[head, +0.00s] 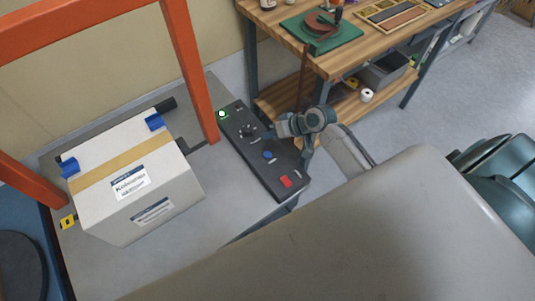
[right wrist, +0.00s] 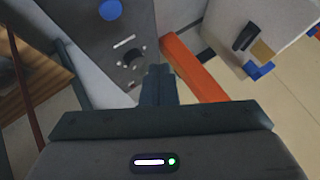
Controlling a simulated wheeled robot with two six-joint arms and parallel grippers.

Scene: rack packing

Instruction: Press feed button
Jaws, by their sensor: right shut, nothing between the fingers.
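A dark control panel (head: 256,143) lies on the grey bench top. It has a lit green button (head: 222,113) at its far end, a black knob (head: 247,130), a blue button (head: 267,154) and a red button (head: 286,181) at its near end. The panel labels are too small to read. My right gripper (head: 275,129) is shut and empty above the panel, right of the knob. In the right wrist view, its fingers (right wrist: 158,72) overlap the panel's end beyond the knob (right wrist: 133,52); the blue button (right wrist: 110,10) shows clear of them, and the green button is not visible. My left gripper is out of view.
A white box (head: 140,185) with tan tape and blue clamps stands left of the panel. An orange frame (head: 190,70) rises between box and panel. A wooden workbench (head: 390,45) with tools stands behind at right. Open floor (head: 430,120) lies to the right.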

